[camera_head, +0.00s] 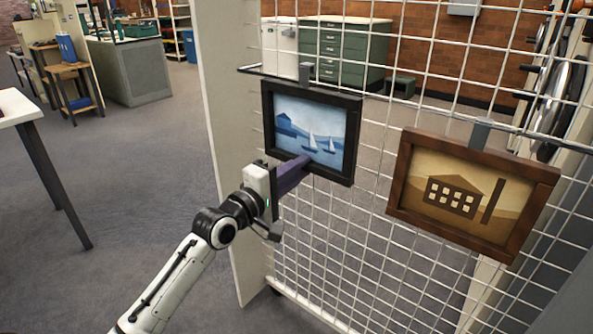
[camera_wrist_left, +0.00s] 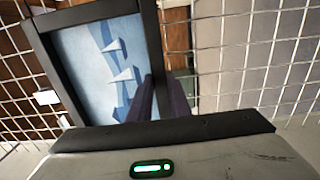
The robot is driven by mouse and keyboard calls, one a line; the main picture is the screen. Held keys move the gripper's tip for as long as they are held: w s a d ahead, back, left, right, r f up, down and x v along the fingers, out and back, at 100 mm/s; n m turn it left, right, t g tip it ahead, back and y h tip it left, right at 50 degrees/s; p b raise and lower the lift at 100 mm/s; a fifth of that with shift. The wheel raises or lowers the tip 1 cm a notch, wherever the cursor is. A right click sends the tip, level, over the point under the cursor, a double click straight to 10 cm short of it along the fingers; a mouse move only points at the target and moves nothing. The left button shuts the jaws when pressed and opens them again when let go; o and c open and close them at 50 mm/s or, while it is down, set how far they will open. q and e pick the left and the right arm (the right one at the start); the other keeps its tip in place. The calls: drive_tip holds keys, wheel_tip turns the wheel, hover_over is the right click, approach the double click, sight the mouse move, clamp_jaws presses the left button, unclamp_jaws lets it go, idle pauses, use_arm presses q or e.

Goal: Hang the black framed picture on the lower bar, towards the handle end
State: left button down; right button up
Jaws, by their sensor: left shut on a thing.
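The black framed picture (camera_head: 311,132) shows sailboats on blue water and is upright against the white wire grid. Its grey hook (camera_head: 305,72) stands at the height of a thin dark bar (camera_head: 249,70); I cannot tell whether it rests on the bar. My left gripper (camera_head: 300,168) is shut on the lower edge of the black frame, with dark purple fingers. The left wrist view shows the picture (camera_wrist_left: 98,62) tilted and the fingers (camera_wrist_left: 160,97) at its frame edge. My right gripper is out of view.
A brown framed picture (camera_head: 472,193) of a building hangs to the right by a grey hook (camera_head: 480,133). The white wire grid (camera_head: 345,235) spans the right side, with a pale end panel (camera_head: 227,140) at left. A white table (camera_head: 14,106) stands far left. The floor between is clear.

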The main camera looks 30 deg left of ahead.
use_arm(q)
drive_tip(key=shift+w+r, duration=0.25)
drive_tip(key=shift+w, duration=0.4)
drive_tip(key=shift+w+r, duration=0.1)
drive_tip(key=shift+w, duration=0.05)
idle(0.4)
wheel_tip(320, 180, down, 2)
drive_tip(key=shift+f+b, duration=0.1)
drive_tip(key=shift+b, duration=0.2)
drive_tip(key=shift+f, duration=0.25)
idle(0.5)
